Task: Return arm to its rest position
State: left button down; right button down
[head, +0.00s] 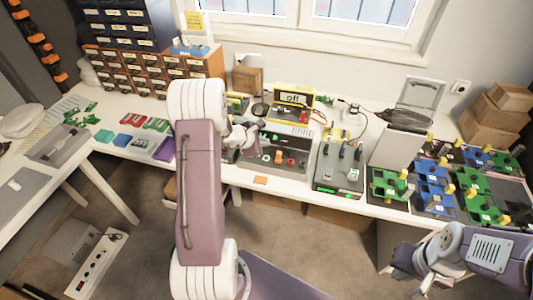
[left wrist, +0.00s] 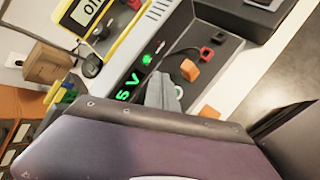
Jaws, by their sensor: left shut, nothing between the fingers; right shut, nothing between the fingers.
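My left arm (head: 200,185) is raised across the middle of the head view. Its gripper (head: 240,145) is over the workbench's front part, beside the power supply with knobs (head: 275,155), and partly hidden by the arm. The left wrist view shows the shut, empty fingertips (left wrist: 163,92) in front of the same panel, which has green "5 V" lettering. I cannot tell if they touch it. My right gripper (head: 402,262) is at the lower right, off the bench's front edge, shut and empty.
The white workbench (head: 108,112) holds a meter reading "off" (head: 294,98), a grey device (head: 341,165) and several green and blue circuit boards (head: 388,186) at right. Drawers (head: 125,75) stand at the back left. Open floor (head: 310,245) lies in front.

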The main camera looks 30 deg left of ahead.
pick_arm(q)
jog(key=shift+r, duration=0.4)
jog(key=w+d+r+m+h, duration=0.2)
jog(key=d+r+m, duration=0.3)
jog(key=d, duration=0.6)
jog(key=s+d+r+m+g+h, duration=0.1)
jog(key=s+d+r+m+g, duration=0.2)
jog(key=s+d+m, duration=0.6)
jog(key=s+d+f+m+g+y, duration=0.25)
jog(key=s+m, duration=0.25)
jog(key=s, duration=0.7)
jog(key=s+a+f+m+g+y, duration=0.2)
jog(key=s+a+f+m, duration=0.1)
jog(key=s+a+m, duration=0.2)
jog(key=shift+s+a+m, duration=0.3)
jog(key=shift+a, duration=0.6)
